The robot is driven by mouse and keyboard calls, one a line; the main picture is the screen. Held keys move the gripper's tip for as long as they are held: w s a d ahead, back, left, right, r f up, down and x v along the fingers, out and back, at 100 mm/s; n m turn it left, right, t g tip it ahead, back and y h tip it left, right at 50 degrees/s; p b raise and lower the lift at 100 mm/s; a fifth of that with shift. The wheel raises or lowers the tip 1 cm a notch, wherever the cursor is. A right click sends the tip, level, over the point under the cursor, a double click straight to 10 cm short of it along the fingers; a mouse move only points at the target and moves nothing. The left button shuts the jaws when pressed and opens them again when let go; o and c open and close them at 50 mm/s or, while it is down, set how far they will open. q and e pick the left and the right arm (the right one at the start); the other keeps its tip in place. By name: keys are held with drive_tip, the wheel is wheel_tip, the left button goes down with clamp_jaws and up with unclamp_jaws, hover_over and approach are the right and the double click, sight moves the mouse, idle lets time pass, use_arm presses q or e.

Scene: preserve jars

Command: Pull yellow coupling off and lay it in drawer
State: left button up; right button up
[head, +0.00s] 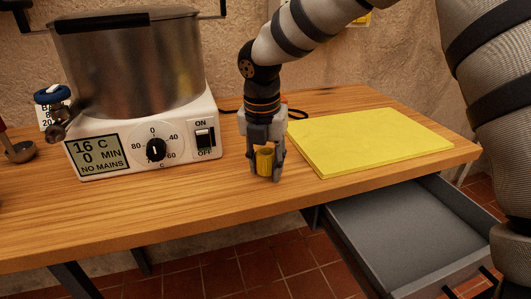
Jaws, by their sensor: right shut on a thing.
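The yellow coupling (264,161) is a small ribbed cylinder at the middle of the table. My right gripper (265,167) points down and is shut on it, one finger on each side. The coupling looks upright, close to the tabletop; I cannot tell whether it touches the wood. The drawer (403,228) is grey, pulled open below the table's front edge at the right, and its visible inside is empty. My left gripper is not in view.
A white heater (203,162) with a steel pot (130,70) stands left of my right gripper. A yellow pad (370,140) lies to its right. A blue-handled tap (52,93) sticks out at the pot's left. Bare wood lies in front.

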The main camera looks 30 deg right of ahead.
drive_tip(key=shift+f, duration=0.3)
idle(0.5)
drive_tip(key=o, duration=1.2)
drive_tip(key=shift+o, duration=0.2)
drive_tip(key=shift+r, duration=0.1)
wheel_tip(320, 180, up, 12)
drive_tip(key=s+a, duration=0.1)
drive_tip(key=shift+s+a, duration=0.15)
drive_tip(key=shift+f, duration=0.2)
